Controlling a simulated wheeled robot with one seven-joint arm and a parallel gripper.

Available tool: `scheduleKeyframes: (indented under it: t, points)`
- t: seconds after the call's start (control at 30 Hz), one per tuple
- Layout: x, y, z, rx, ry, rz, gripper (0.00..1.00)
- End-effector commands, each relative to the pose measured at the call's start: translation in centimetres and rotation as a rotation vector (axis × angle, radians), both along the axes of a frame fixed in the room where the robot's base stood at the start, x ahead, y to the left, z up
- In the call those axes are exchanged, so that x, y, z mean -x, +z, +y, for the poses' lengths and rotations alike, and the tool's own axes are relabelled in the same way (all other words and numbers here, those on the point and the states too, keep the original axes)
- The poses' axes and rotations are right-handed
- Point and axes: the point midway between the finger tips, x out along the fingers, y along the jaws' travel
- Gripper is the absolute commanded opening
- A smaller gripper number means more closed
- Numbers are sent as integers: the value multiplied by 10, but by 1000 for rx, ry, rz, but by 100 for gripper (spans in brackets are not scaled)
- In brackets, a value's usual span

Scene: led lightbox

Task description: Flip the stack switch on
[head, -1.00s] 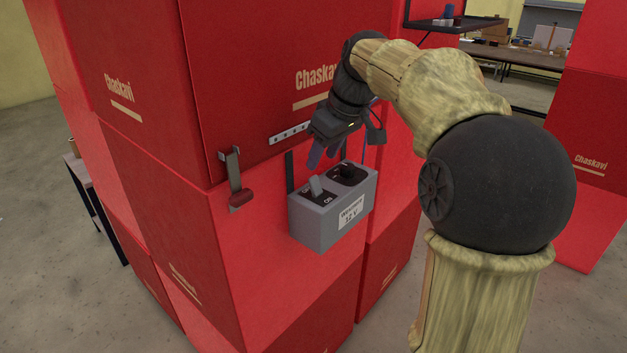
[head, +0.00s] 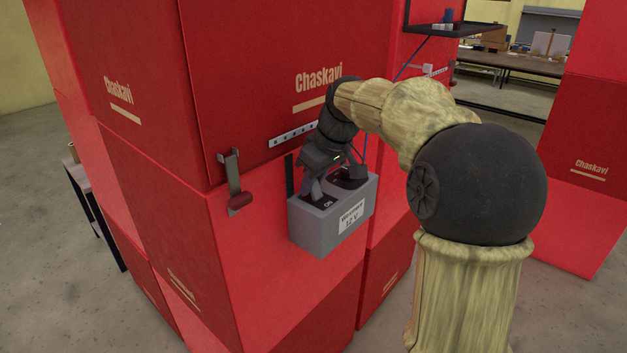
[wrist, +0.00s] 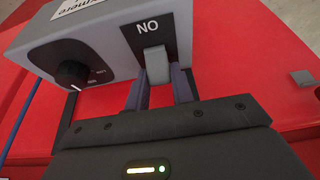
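The grey switch box (head: 322,226), labelled 12 V, is fixed to the red stack in the head view. In the wrist view, its light grey switch lever (wrist: 157,66) stands out of a black plate whose ON marking (wrist: 147,27) appears upside down. My gripper (head: 315,188) is at the switch and hides most of the lever in the head view. In the wrist view, the fingers of my gripper (wrist: 159,80) are apart, one on each side of the lever. I cannot tell whether either finger touches it.
A black rotary knob (wrist: 72,74) sits beside the switch on the same box. Red stack walls stand close behind.

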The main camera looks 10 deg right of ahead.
Motion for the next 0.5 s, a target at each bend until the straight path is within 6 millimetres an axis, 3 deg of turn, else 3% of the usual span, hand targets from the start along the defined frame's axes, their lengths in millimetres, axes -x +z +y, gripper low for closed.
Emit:
scheduleKeyframes:
  t: [0.5]
  points:
    - [2,-2,-1,-30,-2,-41,1]
